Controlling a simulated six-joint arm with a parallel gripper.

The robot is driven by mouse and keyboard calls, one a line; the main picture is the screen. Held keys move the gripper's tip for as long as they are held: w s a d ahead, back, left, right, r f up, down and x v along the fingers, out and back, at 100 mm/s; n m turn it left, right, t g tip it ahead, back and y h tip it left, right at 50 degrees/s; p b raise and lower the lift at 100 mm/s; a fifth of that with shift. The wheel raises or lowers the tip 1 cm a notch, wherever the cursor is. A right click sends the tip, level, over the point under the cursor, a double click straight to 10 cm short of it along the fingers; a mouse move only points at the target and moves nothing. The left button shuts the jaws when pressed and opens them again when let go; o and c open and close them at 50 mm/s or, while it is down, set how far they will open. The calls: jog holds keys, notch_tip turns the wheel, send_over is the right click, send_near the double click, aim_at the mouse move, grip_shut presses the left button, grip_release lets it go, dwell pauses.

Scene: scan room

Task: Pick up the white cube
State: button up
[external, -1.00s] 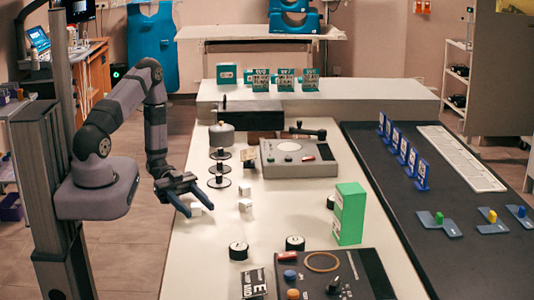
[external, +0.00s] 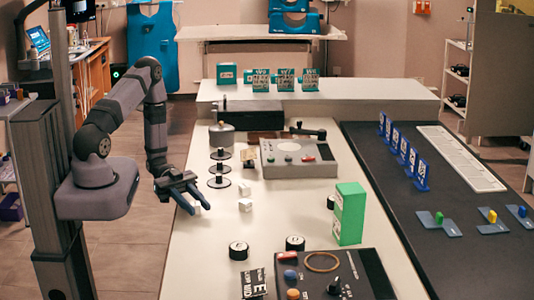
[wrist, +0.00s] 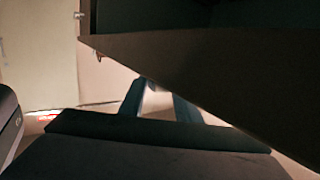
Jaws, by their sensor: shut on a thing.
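A small white cube (external: 197,208) is at the left edge of the white table, between the blue fingertips of my gripper (external: 201,209). My gripper is shut on it, and the fingers cover much of it. I cannot tell whether the cube touches the table. In the wrist view, the fingers of my gripper (wrist: 160,100) show at the middle, with a pale patch between them; a dark shape hides much of that view. Two more white cubes, one nearer (external: 245,205) and one farther (external: 245,190), lie to the right of my gripper.
A black tiered stand (external: 219,168) rises just behind and right of my gripper. Black round pieces (external: 238,251) and a green box (external: 349,213) stand farther right. A grey control box (external: 298,159) sits behind, and a dark panel (external: 330,275) lies at the front.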

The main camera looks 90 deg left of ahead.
aim_at(196, 204)
jog(key=shift+r, duration=4.8)
jog(key=shift+c, duration=0.2)
